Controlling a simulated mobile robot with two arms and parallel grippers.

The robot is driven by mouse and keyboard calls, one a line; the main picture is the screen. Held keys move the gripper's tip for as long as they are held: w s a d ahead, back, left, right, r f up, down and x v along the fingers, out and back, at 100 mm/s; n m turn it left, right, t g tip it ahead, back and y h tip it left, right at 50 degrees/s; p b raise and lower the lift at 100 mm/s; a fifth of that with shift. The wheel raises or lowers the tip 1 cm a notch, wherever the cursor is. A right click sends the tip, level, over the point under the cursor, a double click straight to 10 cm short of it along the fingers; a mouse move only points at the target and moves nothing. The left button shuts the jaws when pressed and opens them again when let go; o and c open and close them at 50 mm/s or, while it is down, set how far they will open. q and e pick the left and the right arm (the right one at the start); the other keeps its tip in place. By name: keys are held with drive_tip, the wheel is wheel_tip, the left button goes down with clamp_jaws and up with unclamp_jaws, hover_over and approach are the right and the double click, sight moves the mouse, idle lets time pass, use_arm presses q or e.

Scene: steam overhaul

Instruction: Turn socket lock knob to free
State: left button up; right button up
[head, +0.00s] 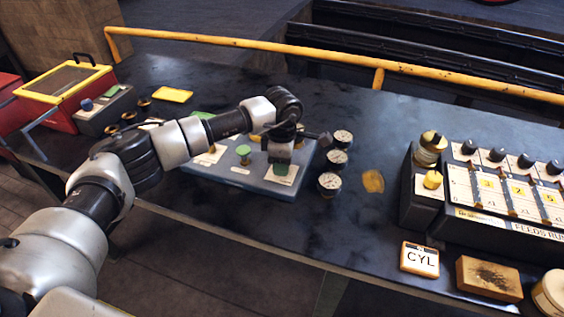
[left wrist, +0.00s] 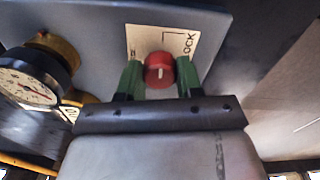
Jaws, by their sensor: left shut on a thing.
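The socket lock knob (left wrist: 159,70) is red with a white line and sits on a cream plate (left wrist: 147,38) that reads LOCK. The line points roughly up and down in the left wrist view. My left gripper (left wrist: 160,78) has one green fingertip on each side of the knob and is shut on it. In the head view, my left gripper (head: 280,160) reaches down to the right end of a blue-grey panel box (head: 228,178). The cream plate (head: 285,176) shows below it there, and the knob is hidden. My right gripper is not in view.
Several dial gauges (head: 329,182) stand close to the right of my gripper. A green knob (head: 243,151) is to its left. A black console (head: 425,205) stands at the right, with a CYL card (head: 419,259) and brown block (head: 489,278) before it. A yellow rail (head: 330,62) runs behind.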

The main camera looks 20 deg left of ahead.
use_arm(q)
drive_tip(key=n+b, duration=0.1)
drive_tip(key=n, duration=0.2)
drive_tip(key=shift+n, duration=0.3)
drive_tip(key=n+b, duration=0.1)
drive_tip(key=n, duration=0.3)
drive_tip(key=shift+n, duration=0.3)
drive_tip(key=n+b, duration=0.1)
drive_tip(key=n, duration=0.3)
drive_tip(key=shift+n, duration=2.5)
drive_tip(key=o, duration=0.9)
wheel_tip(320, 180, up, 11)
drive_tip(key=shift+f+b, duration=0.1)
drive_tip(key=shift+b, duration=0.7)
